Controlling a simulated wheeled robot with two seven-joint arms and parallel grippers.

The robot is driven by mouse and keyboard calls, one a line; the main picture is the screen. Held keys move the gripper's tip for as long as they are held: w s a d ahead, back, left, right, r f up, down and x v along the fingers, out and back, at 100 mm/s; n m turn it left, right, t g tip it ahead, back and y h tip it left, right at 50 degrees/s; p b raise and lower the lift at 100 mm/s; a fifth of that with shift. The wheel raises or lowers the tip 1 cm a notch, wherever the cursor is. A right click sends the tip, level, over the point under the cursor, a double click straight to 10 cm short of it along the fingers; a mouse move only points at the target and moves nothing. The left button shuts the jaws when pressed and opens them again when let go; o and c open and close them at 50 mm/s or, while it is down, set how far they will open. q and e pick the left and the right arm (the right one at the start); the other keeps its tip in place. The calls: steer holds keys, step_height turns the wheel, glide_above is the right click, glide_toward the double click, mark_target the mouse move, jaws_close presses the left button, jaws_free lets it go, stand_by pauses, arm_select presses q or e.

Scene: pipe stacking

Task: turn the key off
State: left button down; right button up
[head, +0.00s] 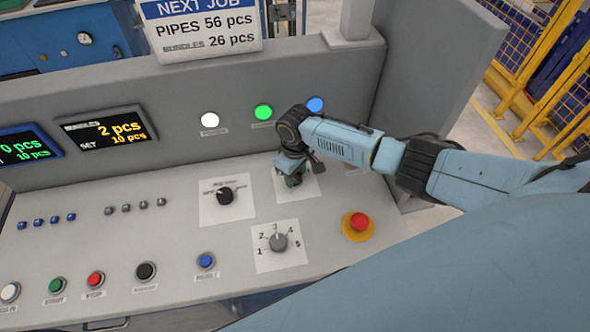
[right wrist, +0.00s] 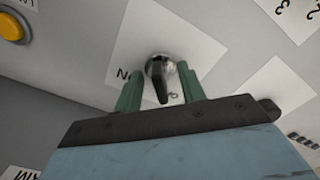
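The key switch (right wrist: 160,78) shows in the right wrist view, a round metal lock with a dark key or lever in it, on a white label plate (right wrist: 190,35). My right gripper (right wrist: 160,90) has its two green fingers apart, one on each side of the key, with gaps visible. In the head view my right gripper (head: 292,178) points down at the white plate (head: 310,182) and hides the key switch. The label text is partly covered, so the key's setting cannot be read. My left gripper is not in view.
A black selector knob (head: 224,195) is left of the gripper. A grey numbered dial (head: 278,242) and a red emergency button (head: 359,222) are nearer the front. The upright panel with a green lamp (head: 263,112) stands close behind. Several push buttons line the front edge.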

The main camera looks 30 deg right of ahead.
stand_by(0.4)
step_height(320, 180, up, 3)
steer(key=p, duration=0.2)
steer(key=shift+f+p, duration=0.2)
steer(key=shift+p, duration=0.15)
steer(key=shift+r, duration=2.25)
steer(key=shift+s+f, duration=0.1)
